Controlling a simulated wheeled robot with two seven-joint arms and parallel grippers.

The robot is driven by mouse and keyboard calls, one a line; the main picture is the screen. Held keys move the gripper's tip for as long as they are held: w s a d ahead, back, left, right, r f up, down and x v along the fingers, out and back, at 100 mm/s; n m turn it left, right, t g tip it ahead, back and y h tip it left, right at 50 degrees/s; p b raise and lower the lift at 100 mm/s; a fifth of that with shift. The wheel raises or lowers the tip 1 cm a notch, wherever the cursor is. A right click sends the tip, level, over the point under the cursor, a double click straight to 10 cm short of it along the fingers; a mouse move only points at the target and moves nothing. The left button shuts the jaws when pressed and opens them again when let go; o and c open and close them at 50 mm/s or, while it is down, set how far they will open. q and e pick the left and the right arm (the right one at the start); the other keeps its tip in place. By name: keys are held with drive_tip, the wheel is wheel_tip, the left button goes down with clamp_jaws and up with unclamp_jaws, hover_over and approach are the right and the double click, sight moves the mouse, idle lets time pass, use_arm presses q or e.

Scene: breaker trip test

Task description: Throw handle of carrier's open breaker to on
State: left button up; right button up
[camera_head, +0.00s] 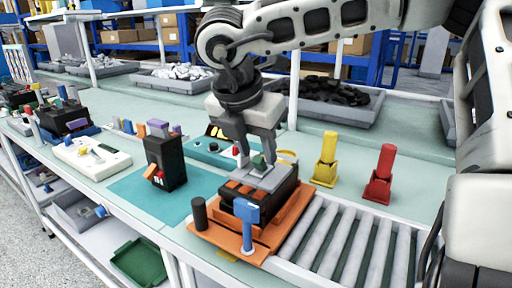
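An orange carrier plate (208,228) sits at the near end of the roller track and bears a black breaker block (286,200) with a grey top (262,180). A small green part (259,162) stands on that top. A blue handle-shaped piece (246,212) and a dark peg (199,213) stand at the carrier's front. My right gripper (256,158) points down over the breaker, its fingers apart on either side of the green part; I cannot tell whether they touch it. Another black breaker (166,162) with an orange lever (152,172) stands on the teal mat. My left gripper is not in view.
A yellow post (326,160) and a red post (381,175) stand behind the rollers (345,240). A teal control box (212,150) lies behind the carrier. A white panel (90,157) lies to the left. The teal mat (130,188) has bare room.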

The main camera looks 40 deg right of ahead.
drive_tip(key=shift+d+f, duration=0.1)
drive_tip(key=shift+f, duration=0.1)
drive_tip(key=shift+c, duration=0.4)
clamp_jaws()
